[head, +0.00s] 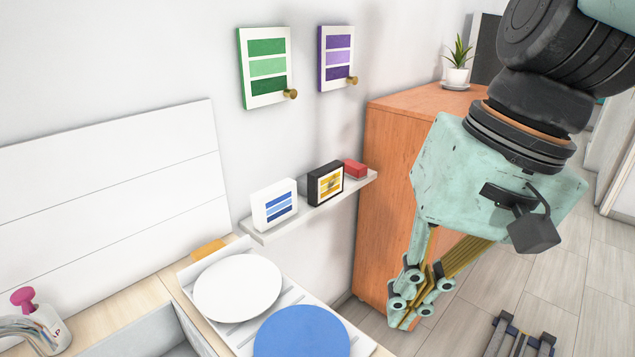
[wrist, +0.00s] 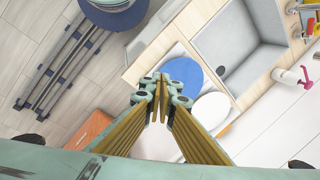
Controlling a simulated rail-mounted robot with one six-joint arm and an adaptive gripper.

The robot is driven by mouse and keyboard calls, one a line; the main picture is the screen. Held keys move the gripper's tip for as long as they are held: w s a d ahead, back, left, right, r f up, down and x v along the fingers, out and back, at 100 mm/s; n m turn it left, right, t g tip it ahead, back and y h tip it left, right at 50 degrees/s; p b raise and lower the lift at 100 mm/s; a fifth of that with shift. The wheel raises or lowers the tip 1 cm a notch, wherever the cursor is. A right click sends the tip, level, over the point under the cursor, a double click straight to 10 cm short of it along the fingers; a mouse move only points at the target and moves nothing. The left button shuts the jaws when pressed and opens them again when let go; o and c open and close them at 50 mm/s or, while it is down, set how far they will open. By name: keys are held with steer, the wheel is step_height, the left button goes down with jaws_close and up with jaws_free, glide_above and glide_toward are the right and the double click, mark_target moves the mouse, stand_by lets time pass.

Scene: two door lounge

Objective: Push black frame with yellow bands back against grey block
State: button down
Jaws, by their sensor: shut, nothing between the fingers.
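The black frame with yellow bands (head: 325,184) stands upright on a light grey wall shelf (head: 309,213), between a white frame with blue bands (head: 274,204) and a red block (head: 354,169). I cannot make out a separate grey block; the area behind the black frame is hidden. My gripper (head: 404,312) is shut and empty, pointing down to the right of the shelf and lower in the picture, apart from the frame. It also shows in the wrist view (wrist: 158,98), where I cannot make out the black frame.
An orange wooden cabinet (head: 392,170) stands just right of the shelf, beside my arm. A white plate (head: 238,288) and a blue plate (head: 302,335) lie below the shelf. Green (head: 264,68) and purple (head: 336,58) panels hang above, near brass knobs.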

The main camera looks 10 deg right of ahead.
mark_target(332, 191)
steer(key=w+a+f+m+g+y+p, duration=0.1)
steer(key=w+a+m+y, duration=0.4)
steer(key=w, duration=0.6)
steer(key=w+a+f+m+y+p, duration=0.1)
steer(key=w+a+m+y, duration=0.35)
steer(key=w, duration=0.65)
steer(key=w+d+f+m+t+y, duration=0.1)
steer(key=w+d+f+m+t, duration=0.15)
steer(key=w, duration=0.55)
steer(key=w+d+f+m+t+y, duration=0.2)
steer(key=w+d+m, duration=0.1)
steer(key=w, duration=0.5)
steer(key=w+d+f+m+t+h+p, duration=0.1)
steer(key=w+d+f+m+t+h, duration=0.2)
steer(key=w+d+f+m+t, duration=0.6)
steer(key=w+d+f+m, duration=0.1)
steer(key=w+d+f, duration=0.5)
steer(key=d, duration=0.2)
steer(key=shift+f+h+p, duration=0.3)
steer(key=shift+f+h, duration=0.05)
steer(key=shift+f, duration=0.05)
steer(key=shift+w+a, duration=0.15)
steer(key=shift+w, duration=0.05)
steer(key=shift+b+x, duration=1.15)
steer(key=shift+x, duration=5.7)
